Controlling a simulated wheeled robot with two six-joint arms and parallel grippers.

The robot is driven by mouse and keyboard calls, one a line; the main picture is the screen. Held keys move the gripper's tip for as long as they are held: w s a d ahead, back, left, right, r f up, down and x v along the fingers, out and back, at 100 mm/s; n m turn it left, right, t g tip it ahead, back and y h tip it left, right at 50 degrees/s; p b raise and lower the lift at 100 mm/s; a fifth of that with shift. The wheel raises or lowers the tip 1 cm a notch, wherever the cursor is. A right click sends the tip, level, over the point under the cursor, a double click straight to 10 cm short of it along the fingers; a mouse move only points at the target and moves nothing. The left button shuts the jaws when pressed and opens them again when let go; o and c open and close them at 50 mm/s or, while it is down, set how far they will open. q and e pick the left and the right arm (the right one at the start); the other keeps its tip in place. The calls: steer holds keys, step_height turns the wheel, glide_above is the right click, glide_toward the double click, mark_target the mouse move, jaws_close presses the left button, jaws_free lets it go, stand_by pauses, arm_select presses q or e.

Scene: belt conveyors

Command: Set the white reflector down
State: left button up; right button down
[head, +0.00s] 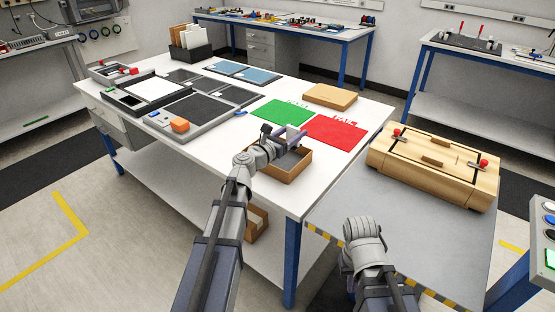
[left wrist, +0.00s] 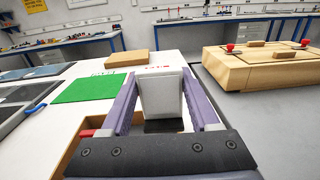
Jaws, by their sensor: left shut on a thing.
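The white reflector (left wrist: 162,95) is between the two purple fingers of my left gripper (left wrist: 165,100), which is shut on it. It stands roughly upright in the left wrist view. In the head view my left gripper (head: 290,138) is over or just behind an open wooden tray (head: 301,168) near the table's front edge; the reflector is hard to make out there. A red mat (head: 335,132) marked FAIL lies just beyond the gripper to the right. A green mat (head: 283,111) lies beside it, to the left. My right arm shows at the bottom, but its fingers are hidden.
A flat wooden box (head: 330,96) lies behind the mats. A large wooden fixture (head: 434,165) with red knobs stands on the grey surface to the right. White table (head: 225,150) shows bare left of the wooden tray.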

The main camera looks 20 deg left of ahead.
arm_select(q)
steer(key=shift+n+y, duration=0.3)
steer(key=shift+y, duration=0.2)
steer(key=a+f+b, duration=0.1)
steer(key=f+b, duration=0.2)
steer(key=a+f+b, duration=0.1)
steer(key=f+b, duration=0.2)
steer(key=a+f+b, duration=0.1)
steer(key=f+b, duration=0.3)
steer(key=shift+a, duration=0.35)
steer(key=shift+f, duration=0.2)
steer(key=o, duration=1.4)
steer(key=shift+r, duration=0.1)
steer(key=shift+r, duration=0.25)
steer(key=v, duration=1.2)
steer(key=shift+s+f, duration=0.15)
steer(key=shift+f, duration=0.15)
